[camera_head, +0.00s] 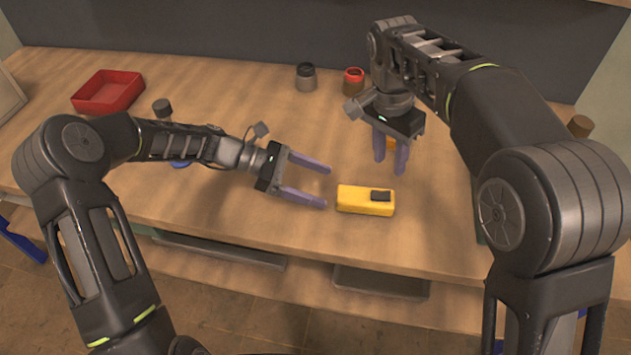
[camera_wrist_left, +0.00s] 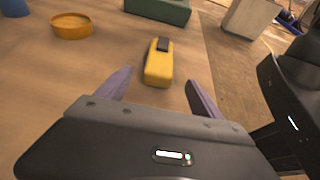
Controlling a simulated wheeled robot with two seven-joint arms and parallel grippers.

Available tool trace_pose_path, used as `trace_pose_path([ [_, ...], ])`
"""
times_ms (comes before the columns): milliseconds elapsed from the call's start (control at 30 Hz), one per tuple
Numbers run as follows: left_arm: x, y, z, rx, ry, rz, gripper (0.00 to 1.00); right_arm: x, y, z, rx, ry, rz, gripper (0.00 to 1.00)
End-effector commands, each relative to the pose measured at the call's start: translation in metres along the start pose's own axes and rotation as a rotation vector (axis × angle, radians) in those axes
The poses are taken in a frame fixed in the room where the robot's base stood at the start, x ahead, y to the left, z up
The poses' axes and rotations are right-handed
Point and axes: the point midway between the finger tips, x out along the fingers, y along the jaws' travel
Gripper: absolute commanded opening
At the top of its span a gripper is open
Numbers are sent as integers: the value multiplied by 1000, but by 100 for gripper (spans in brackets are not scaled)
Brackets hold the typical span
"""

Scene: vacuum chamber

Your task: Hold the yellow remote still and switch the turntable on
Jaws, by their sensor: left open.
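The yellow remote (camera_head: 360,201) lies flat on the wooden table near its front edge, with a black switch (camera_head: 381,196) at its right end. My left gripper (camera_head: 328,186) is open and empty just left of the remote, its fingers pointing at the remote's near end. In the left wrist view the remote (camera_wrist_left: 157,68) lies ahead between the fingertips, apart from them, with the black switch (camera_wrist_left: 163,44) at its far end. My right gripper (camera_head: 391,165) points down above and behind the remote, its fingers apart with nothing visibly held. I cannot make out a turntable.
A round orange dish (camera_wrist_left: 72,26) and a dark green box (camera_wrist_left: 158,9) stand beyond the remote. A red tray (camera_head: 108,92) and two small jars (camera_head: 306,78) (camera_head: 353,82) stand further back. The table left of the remote is mostly clear.

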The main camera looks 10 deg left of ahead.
Motion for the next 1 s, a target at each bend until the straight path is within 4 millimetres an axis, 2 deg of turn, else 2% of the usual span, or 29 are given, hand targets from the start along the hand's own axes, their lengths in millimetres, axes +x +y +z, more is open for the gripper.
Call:
trace_pose_path([
  [267, 8, 0, 0, -1, 0, 0, 76, 0, 0, 0, 0, 0, 0, 36],
  [733, 70, 1, 0, 0, 0, 1, 76, 0, 0, 0, 0, 0, 0, 36],
  [1000, 78, 1, 0, 0, 2, 3, 76, 0, 0, 0, 0, 0, 0, 36],
])
